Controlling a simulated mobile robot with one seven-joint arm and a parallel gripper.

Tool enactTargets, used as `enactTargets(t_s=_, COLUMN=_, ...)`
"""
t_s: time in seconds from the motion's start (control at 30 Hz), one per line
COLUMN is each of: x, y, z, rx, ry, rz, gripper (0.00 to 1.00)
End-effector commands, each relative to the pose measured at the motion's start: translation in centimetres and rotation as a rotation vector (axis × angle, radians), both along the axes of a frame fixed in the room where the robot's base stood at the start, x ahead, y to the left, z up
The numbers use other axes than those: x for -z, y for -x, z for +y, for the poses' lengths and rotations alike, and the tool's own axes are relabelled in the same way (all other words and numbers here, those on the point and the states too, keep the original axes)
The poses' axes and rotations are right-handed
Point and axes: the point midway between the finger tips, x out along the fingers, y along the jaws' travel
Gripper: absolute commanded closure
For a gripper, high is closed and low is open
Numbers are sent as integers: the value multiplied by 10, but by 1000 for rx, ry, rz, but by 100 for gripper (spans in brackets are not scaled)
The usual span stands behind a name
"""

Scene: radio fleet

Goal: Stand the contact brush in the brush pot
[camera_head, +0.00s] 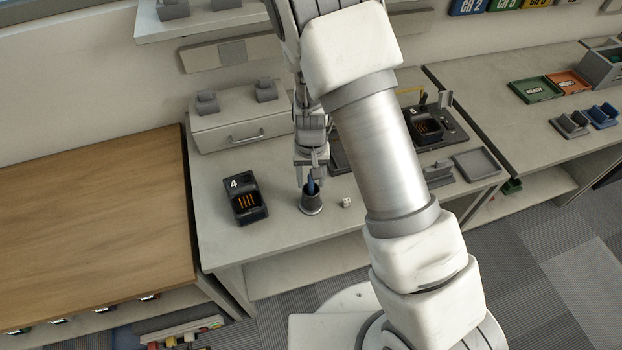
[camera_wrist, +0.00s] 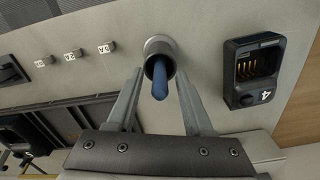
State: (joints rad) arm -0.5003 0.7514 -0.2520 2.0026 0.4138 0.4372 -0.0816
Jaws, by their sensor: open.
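The contact brush (camera_wrist: 160,80) has a blue handle and stands in the brush pot (camera_wrist: 158,44), a dark grey cup on the bench. In the head view the blue handle (camera_head: 311,185) rises from the pot (camera_head: 311,203). My gripper (camera_wrist: 160,72) is open, with one finger on each side of the handle and a visible gap to it. In the head view my gripper (camera_head: 312,180) is right above the pot, pointing down. The brush's lower end is hidden inside the pot.
A charger marked 4 (camera_head: 245,200) stands left of the pot. A drawer unit (camera_head: 240,122) stands behind. Another charger (camera_head: 427,128) and a grey tray (camera_head: 477,164) are farther right. The bench front is mostly clear.

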Motion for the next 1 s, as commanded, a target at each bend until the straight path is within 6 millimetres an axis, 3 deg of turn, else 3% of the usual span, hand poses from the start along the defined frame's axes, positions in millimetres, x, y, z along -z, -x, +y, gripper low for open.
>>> enactTargets(t_s=0.5, x=-95, y=0, z=1, rx=0, ry=-2, rz=-4, gripper=48)
enactTargets(t_s=0.9, x=-119, y=0, z=-1, rx=2, ry=-4, rz=-3, gripper=48)
enactTargets(t_s=1.0, x=-134, y=3, z=-5, rx=6, ry=-23, rz=-18, gripper=48)
